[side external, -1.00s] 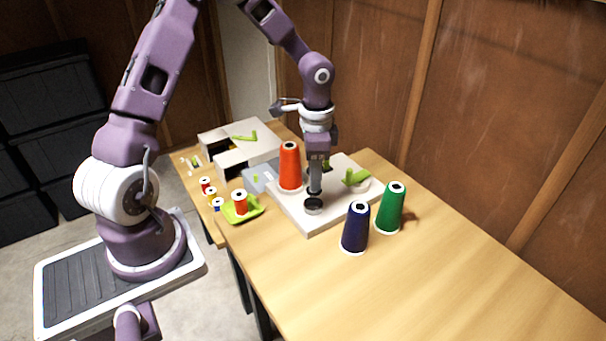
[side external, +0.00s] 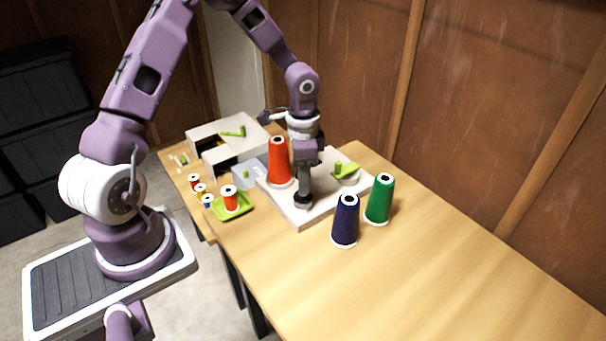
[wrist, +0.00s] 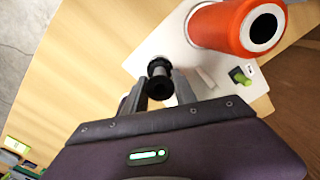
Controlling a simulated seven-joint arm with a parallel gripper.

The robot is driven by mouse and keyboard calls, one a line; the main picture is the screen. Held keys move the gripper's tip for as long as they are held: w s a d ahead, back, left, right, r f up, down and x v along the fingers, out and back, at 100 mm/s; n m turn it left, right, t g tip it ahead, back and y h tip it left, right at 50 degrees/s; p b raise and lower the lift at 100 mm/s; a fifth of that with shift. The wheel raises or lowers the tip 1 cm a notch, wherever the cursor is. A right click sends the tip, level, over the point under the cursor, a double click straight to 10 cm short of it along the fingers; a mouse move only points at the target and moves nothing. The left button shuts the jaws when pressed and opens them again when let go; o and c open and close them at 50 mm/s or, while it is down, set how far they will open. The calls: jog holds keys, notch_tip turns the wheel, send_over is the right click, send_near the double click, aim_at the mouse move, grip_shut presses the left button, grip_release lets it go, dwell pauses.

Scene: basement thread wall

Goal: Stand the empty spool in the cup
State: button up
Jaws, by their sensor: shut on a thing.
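My gripper (wrist: 160,92) is shut on the empty spool (wrist: 160,88), a small black spool with a flange at each end, between the two fingers in the wrist view. In the side view my gripper (side external: 304,191) points straight down over the front part of the white board. The cup (side external: 303,202), a low round dark-rimmed holder on the board, is directly below the fingertips and mostly covered by them. The spool's lower end is at or very near the cup. I cannot tell whether it is inside.
A tall orange thread cone (side external: 279,160) stands close behind the gripper on the white board (side external: 318,214). Blue (side external: 345,222) and green (side external: 380,200) cones stand to the right. A green tray (side external: 246,205) holds a small orange spool at left. The table's right front is clear.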

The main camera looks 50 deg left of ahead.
jog(key=shift+f, duration=1.2)
jog(key=o, duration=1.1)
jog(key=shift+c, duration=0.2)
jog(key=shift+r, duration=0.15)
notch_tip(320, 180, up, 7)
jog(key=shift+f, duration=0.1)
